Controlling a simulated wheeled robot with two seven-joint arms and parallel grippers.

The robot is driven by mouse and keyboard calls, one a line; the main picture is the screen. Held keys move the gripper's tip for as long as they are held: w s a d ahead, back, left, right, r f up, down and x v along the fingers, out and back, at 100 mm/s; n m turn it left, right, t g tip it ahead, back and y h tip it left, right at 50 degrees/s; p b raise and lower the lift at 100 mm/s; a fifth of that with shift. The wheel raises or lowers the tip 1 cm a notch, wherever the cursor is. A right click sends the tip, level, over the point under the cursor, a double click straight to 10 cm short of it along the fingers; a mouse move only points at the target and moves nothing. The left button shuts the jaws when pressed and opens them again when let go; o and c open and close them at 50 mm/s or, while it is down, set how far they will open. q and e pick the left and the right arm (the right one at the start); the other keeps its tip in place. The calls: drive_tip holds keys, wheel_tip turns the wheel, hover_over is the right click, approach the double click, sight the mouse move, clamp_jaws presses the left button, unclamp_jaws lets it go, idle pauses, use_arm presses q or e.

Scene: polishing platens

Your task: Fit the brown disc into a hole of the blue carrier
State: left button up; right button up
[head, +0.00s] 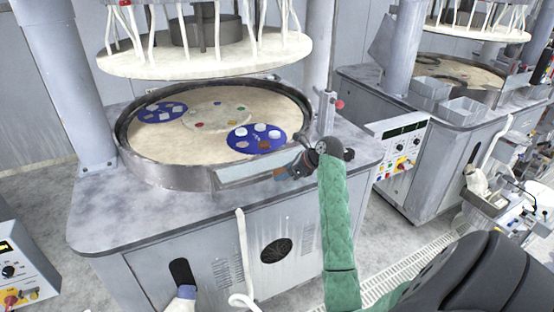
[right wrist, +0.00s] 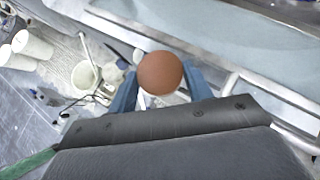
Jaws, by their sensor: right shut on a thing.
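The brown disc (right wrist: 160,73) is held between the blue fingers of my right gripper (right wrist: 158,88) in the right wrist view. A second blue carrier (head: 147,117) lies at the platen's left with pale pieces. My left gripper does not show.
A round upper plate (head: 205,67) with white hoses hangs above. A post with a red knob (head: 338,104) stands right of the rim. Small coloured pieces lie mid-platen.

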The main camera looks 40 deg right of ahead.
drive_tip(key=shift+d+r, duration=0.25)
drive_tip(key=shift+d, duration=0.1)
drive_tip(key=shift+s+d, duration=0.1)
drive_tip(key=shift+s, duration=0.05)
